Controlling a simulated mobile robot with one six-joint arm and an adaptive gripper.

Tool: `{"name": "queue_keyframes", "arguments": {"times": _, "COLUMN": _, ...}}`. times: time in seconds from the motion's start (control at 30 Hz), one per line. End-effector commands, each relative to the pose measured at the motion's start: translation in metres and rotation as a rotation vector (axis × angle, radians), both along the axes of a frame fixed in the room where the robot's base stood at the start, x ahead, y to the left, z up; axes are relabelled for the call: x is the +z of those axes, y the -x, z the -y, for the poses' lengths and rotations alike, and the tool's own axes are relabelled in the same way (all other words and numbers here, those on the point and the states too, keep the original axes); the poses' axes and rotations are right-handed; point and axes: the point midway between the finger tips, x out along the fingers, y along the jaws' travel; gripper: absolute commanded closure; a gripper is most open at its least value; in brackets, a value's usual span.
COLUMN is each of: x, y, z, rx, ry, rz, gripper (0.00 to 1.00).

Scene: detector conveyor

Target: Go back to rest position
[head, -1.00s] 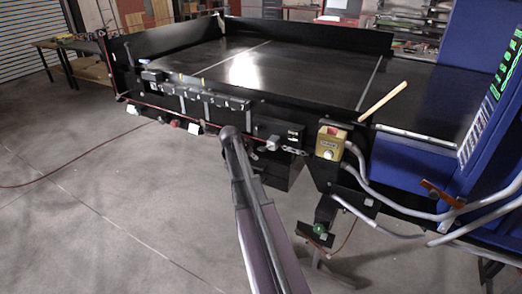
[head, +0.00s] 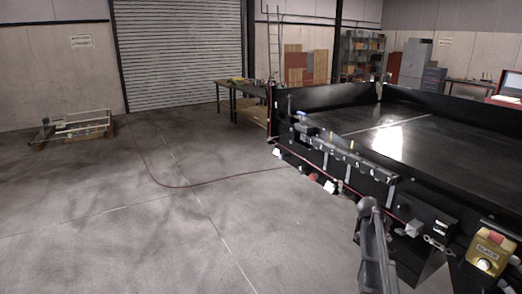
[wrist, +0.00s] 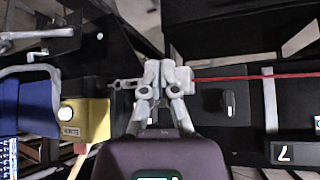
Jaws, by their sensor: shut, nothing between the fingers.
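My gripper (wrist: 161,72) shows in the wrist view with its grey fingers drawn together and nothing between them. Behind the fingertips is the black side of the conveyor, with a small grey block and a chain close to them in the picture; I cannot tell the gap. In the head view my arm reaches up from the bottom, right of centre, in front of the conveyor (head: 440,150). The gripper is not clear there.
A yellow box with a button (head: 489,252) is on the conveyor's near side; it also shows in the wrist view (wrist: 92,119). A red cable (head: 215,181) crosses the floor. A workbench (head: 240,92) and a low frame (head: 75,127) stand farther back. The left floor is mostly open.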

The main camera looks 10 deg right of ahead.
Motion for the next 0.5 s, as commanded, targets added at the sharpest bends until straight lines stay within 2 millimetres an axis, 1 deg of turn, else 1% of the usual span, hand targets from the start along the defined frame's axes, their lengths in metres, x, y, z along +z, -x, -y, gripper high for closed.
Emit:
{"name": "queue_keyframes", "arguments": {"times": 0.07, "x": -0.002, "y": 0.003, "z": -0.011, "rx": 0.026, "ry": -0.013, "rz": -0.013, "gripper": 1.0}}
{"name": "queue_keyframes", "arguments": {"times": 0.17, "x": -0.005, "y": 0.007, "z": -0.036, "rx": 0.087, "ry": -0.041, "rz": -0.044, "gripper": 1.0}}
{"name": "queue_keyframes", "arguments": {"times": 0.27, "x": -0.01, "y": 0.014, "z": -0.072, "rx": 0.185, "ry": -0.086, "rz": -0.094, "gripper": 1.0}}
{"name": "queue_keyframes", "arguments": {"times": 0.37, "x": -0.016, "y": 0.025, "z": -0.117, "rx": 0.317, "ry": -0.141, "rz": -0.156, "gripper": 1.0}}
{"name": "queue_keyframes", "arguments": {"times": 0.4, "x": -0.018, "y": 0.031, "z": -0.136, "rx": 0.378, "ry": -0.165, "rz": -0.183, "gripper": 1.0}}
{"name": "queue_keyframes", "arguments": {"times": 0.47, "x": -0.021, "y": 0.041, "z": -0.166, "rx": 0.473, "ry": -0.203, "rz": -0.224, "gripper": 1.0}}
{"name": "queue_keyframes", "arguments": {"times": 0.5, "x": -0.024, "y": 0.047, "z": -0.186, "rx": 0.539, "ry": -0.228, "rz": -0.25, "gripper": 1.0}}
